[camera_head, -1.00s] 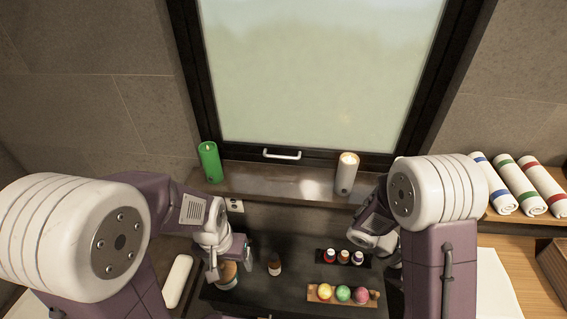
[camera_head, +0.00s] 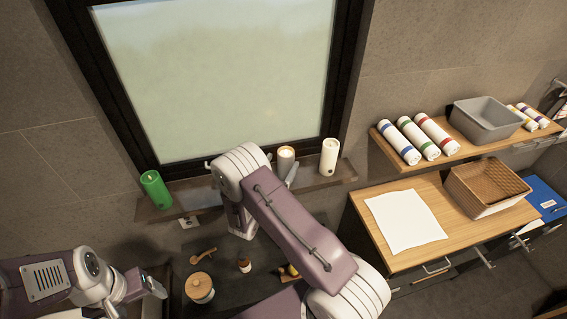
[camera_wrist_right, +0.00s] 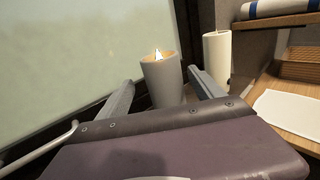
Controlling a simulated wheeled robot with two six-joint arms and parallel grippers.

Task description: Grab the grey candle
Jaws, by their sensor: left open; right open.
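The grey candle (camera_head: 286,160) stands upright and lit on the window sill, partly hidden behind my right arm in the head view. In the right wrist view the grey candle (camera_wrist_right: 163,84) stands just ahead, framed between the two fingers of my right gripper (camera_wrist_right: 160,79). That gripper is open, and I cannot tell how deep the candle is between its fingers. In the head view only part of the right gripper shows beside the candle. My left gripper (camera_head: 150,285) is open and empty at the lower left, away from the candle.
A white candle (camera_head: 329,157) stands right of the grey one; a green candle (camera_head: 156,190) is on the sill's left end. Rolled towels (camera_head: 418,138) lie on a shelf at right. A lidded jar (camera_head: 199,288) stands below.

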